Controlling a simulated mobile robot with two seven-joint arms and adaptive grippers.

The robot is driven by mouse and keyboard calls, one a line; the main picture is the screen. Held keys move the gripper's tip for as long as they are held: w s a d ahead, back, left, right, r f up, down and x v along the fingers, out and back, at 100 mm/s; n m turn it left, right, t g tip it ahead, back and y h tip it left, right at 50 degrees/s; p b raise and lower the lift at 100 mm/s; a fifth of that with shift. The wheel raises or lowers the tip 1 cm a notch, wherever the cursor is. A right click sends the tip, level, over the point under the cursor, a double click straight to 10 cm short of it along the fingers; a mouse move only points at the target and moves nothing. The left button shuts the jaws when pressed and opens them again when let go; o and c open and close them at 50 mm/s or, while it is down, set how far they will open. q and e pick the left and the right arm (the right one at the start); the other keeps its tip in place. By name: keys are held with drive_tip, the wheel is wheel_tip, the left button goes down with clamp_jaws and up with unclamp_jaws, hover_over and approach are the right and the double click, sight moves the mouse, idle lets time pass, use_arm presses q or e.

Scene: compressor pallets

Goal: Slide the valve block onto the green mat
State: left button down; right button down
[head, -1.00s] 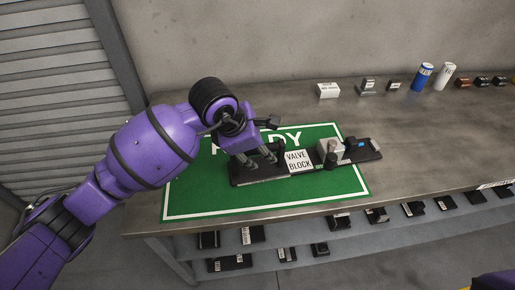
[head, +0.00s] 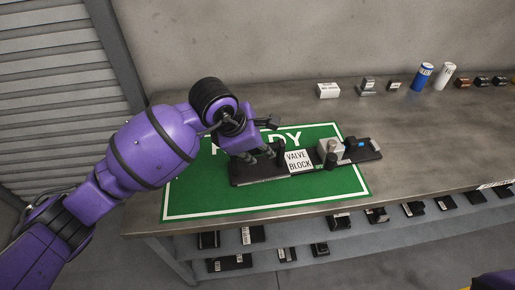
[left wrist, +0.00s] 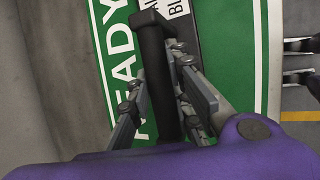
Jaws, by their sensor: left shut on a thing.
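The valve block (head: 299,161) is a long black plate with a white label, a grey block and small black and blue parts at its right. It lies across the green mat (head: 200,197), with its right end past the mat's right border on the bare bench. My left gripper (head: 262,156) is over its left part, shut on the block's black handle. In the left wrist view the handle (left wrist: 158,100) runs between the fingers of the left gripper (left wrist: 158,82). The fingers partly hide the plate's left end. My right gripper is not in view.
The grey bench (head: 430,140) is clear right of the mat. A white box (head: 328,90), a blue can (head: 422,77), a white can (head: 446,76) and small parts stand along the back. A shelf (head: 285,252) below the front edge holds several dark parts.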

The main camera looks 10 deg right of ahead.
use_arm(q)
drive_tip(key=shift+a, duration=3)
drive_tip(key=shift+s+a+f, duration=0.1)
drive_tip(key=shift+a, duration=1.8)
drive_tip(key=shift+s+a+f, duration=0.1)
drive_tip(key=shift+a, duration=1.75)
drive_tip(key=c, duration=1.5)
unclamp_jaws()
drive_tip(key=shift+r, duration=0.15)
